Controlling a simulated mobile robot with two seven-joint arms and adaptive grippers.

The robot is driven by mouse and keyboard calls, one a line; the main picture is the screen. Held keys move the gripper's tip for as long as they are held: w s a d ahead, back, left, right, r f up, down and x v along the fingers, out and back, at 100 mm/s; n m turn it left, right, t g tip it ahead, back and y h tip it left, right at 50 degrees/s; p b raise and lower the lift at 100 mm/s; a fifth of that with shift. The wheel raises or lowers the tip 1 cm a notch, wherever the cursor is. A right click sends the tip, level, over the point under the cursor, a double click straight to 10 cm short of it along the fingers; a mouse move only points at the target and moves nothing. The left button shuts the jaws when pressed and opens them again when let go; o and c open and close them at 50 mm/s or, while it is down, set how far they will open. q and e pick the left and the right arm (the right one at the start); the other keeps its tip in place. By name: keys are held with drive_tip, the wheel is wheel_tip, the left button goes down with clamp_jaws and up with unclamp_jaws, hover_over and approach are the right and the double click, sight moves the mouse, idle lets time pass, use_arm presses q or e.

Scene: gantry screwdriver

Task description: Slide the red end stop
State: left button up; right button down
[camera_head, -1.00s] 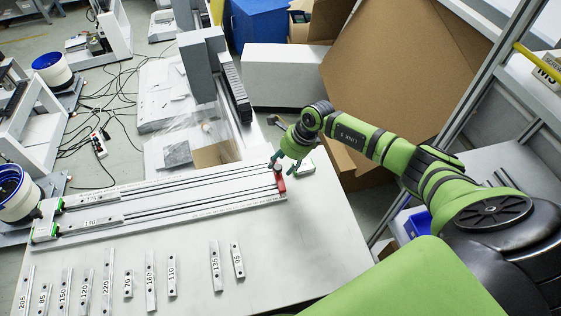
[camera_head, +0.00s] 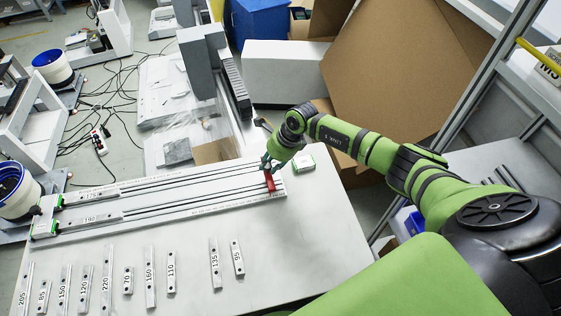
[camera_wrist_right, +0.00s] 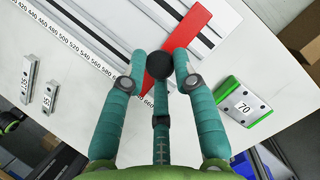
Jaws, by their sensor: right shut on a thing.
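The red end stop (camera_head: 269,181) lies across the right end of the long grey rail fixture (camera_head: 165,198). In the right wrist view the red end stop (camera_wrist_right: 185,40) is a flat red bar with a black knob (camera_wrist_right: 160,64). My right gripper (camera_head: 267,165) is at the stop; in its wrist view its teal fingers (camera_wrist_right: 163,70) are shut around the black knob. The fixture's printed scale shows there, with 660 near the stop's lower end. My left gripper is not in view.
Several numbered grey pieces, such as 135 (camera_head: 215,263), lie along the table's front. A large cardboard box (camera_head: 390,75) stands behind my right arm. The table's front right is clear.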

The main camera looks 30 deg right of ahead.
sight(271, 177)
drive_tip(key=a, duration=0.2)
drive_tip(key=w+a, duration=0.1)
drive_tip(key=a, duration=0.1)
drive_tip(key=shift+w+a+b, duration=0.15)
drive_tip(key=shift+a+b, duration=0.1)
drive_tip(key=shift+b, duration=0.1)
drive_tip(key=c, duration=1)
unclamp_jaws()
drive_tip(key=shift+d, duration=0.1)
drive_tip(key=v, duration=1.2)
